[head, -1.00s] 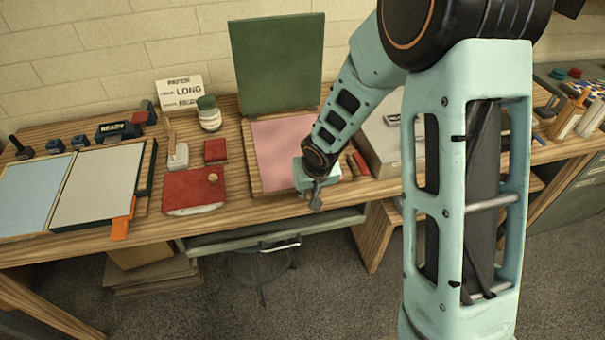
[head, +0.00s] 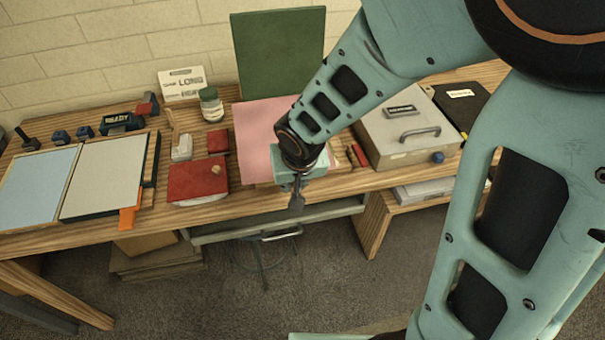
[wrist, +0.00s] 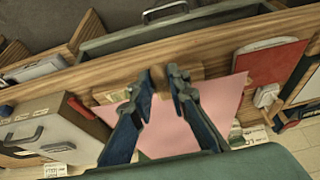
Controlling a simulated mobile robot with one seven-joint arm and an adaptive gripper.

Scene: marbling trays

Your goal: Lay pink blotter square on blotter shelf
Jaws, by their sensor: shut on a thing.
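In the wrist view the pink square (wrist: 205,118) spreads between and behind my fingers. My gripper (head: 297,200) is at the square's near right side, pointing down; the wrist view shows its two dark fingers (wrist: 165,75). It is shut on the pink square, though the exact contact is hard to see. A low wooden shelf (head: 408,199) with a pale flat stack stands right of the bench's open bay; I cannot tell if it is the blotter shelf.
A grey metal box (head: 405,133) with a handle stands to the right. A red book-like block (head: 197,178), a jar (head: 211,105) and two flat trays (head: 105,178) are to the left. A drawer front (head: 275,222) and a stool (head: 262,250) are below the bench edge.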

